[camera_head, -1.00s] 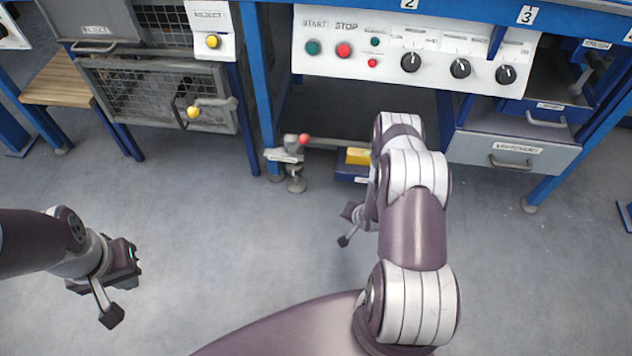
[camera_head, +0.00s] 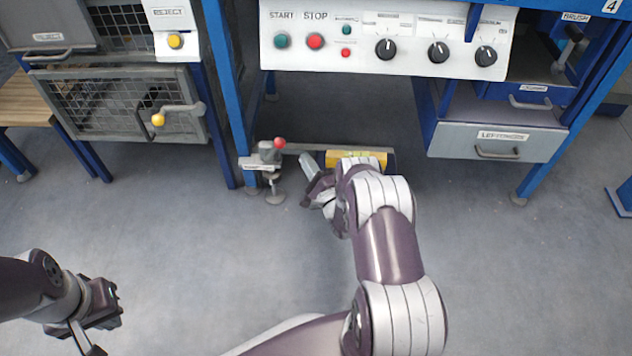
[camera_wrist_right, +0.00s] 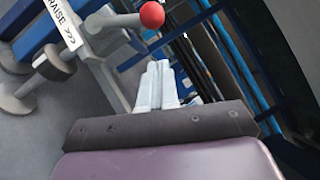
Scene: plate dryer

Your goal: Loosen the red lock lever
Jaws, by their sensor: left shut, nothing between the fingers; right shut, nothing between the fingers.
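The lock lever, with a red ball knob (camera_head: 279,143), sits low by the blue table leg on a grey clamp-like fitting (camera_head: 268,155). In the right wrist view the red knob (camera_wrist_right: 152,15) is at the top, on a grey lever arm (camera_wrist_right: 120,20). My right gripper (camera_head: 306,160) is just right of the lever in the head view, apart from it. In the wrist view its fingers (camera_wrist_right: 158,68) are shut together, empty, and point toward the area just below the knob. My left gripper (camera_head: 118,305) is shut and empty at the lower left, far from the lever.
A levelling foot (camera_head: 275,197) stands below the lever. A yellow-topped pedal or box (camera_head: 355,160) is right of it, partly behind my right arm. A grey bar (camera_head: 310,147) runs between. The control panel (camera_head: 390,40) hangs above. The floor in front is clear.

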